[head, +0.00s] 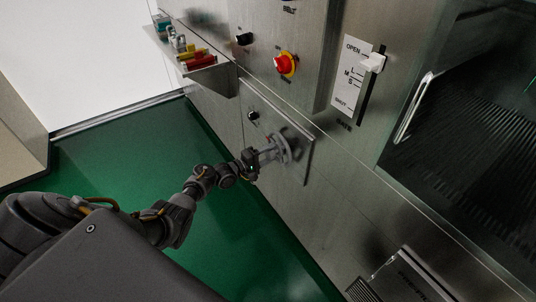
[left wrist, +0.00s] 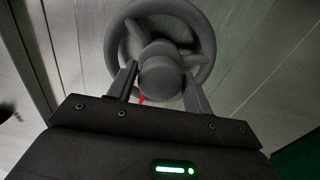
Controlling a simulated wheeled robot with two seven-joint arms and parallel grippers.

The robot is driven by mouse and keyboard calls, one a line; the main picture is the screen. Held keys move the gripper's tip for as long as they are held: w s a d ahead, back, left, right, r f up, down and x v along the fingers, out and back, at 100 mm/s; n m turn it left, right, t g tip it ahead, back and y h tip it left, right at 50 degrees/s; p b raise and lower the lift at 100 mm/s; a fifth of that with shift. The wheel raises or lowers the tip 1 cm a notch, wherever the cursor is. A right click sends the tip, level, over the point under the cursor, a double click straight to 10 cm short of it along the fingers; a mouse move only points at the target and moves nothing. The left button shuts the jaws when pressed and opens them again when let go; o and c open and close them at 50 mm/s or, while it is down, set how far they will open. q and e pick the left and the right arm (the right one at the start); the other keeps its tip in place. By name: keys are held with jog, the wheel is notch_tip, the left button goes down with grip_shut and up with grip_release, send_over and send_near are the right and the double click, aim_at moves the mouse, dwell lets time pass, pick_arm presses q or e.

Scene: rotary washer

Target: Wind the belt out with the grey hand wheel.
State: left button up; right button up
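In the left wrist view the wheel (left wrist: 203,42) fills the top middle. The two fingers (left wrist: 160,80) stand on either side of its rounded hub or knob, very close to it. Whether they press on it, I cannot tell. A small red piece (left wrist: 142,99) shows below the knob. The belt cannot be made out. My right gripper is not in view.
Above the wheel are a red-and-yellow stop button (head: 286,64), a black knob (head: 244,39) and a gate slider (head: 372,63). A shelf (head: 212,77) with coloured items juts out at upper left. A dark opening (head: 470,110) is at right. The green floor (head: 110,150) is clear.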

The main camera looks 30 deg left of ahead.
pick_arm(q)
jog(key=shift+o, duration=1.2)
jog(key=shift+s, duration=0.1)
jog(key=p+v, duration=0.1)
jog(key=v, duration=0.9)
jog(key=shift+s+a, duration=0.25)
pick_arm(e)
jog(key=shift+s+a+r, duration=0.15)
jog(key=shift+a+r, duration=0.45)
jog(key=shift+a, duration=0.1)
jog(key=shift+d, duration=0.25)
